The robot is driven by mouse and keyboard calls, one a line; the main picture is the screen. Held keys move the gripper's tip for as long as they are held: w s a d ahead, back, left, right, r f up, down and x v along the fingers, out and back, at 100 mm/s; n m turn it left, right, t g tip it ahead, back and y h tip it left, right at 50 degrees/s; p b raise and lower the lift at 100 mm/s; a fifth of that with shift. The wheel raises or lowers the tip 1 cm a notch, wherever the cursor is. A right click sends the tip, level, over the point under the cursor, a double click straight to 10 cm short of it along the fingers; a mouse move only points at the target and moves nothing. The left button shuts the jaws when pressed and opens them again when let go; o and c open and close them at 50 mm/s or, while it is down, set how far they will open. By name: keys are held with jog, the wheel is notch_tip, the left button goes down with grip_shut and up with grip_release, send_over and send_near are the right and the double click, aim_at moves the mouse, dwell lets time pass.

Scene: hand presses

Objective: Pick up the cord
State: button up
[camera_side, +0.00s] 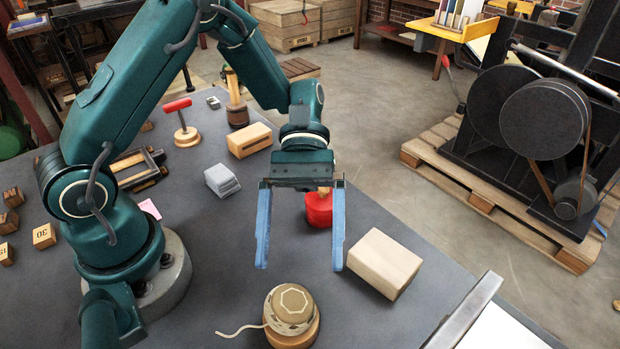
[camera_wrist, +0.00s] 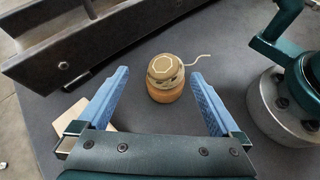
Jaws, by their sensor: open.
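The cord (camera_side: 290,317) is a pale string wound on a round wooden spool with a hexagonal top, and a loose end trails left onto the grey table. The spool stands upright near the table's front edge in the side view. My gripper (camera_side: 301,268) is open and empty, its two blue fingers pointing down, above and behind the spool. In the wrist view the cord (camera_wrist: 166,78) shows beyond and between the fingertips of my gripper (camera_wrist: 160,75), with its loose end trailing to the right. No contact with the fingers shows.
A pale wooden block (camera_side: 385,262) lies close to the right finger. A red object (camera_side: 318,210) stands behind the gripper. A grey metal bar (camera_side: 465,312) crosses the lower right. A grey stepped block (camera_side: 222,180) and a wooden block (camera_side: 250,140) stand further back.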

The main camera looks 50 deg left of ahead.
aim_at(290, 303)
jog(key=shift+s+f, duration=0.2)
jog(key=shift+f, duration=0.55)
jog(key=shift+s+f+n+g+h, duration=0.3)
jog(key=shift+s+f+n+g, duration=0.1)
jog(key=shift+f+g, duration=0.1)
jog(key=shift+x, duration=2.5)
jog(key=c, duration=1.5)
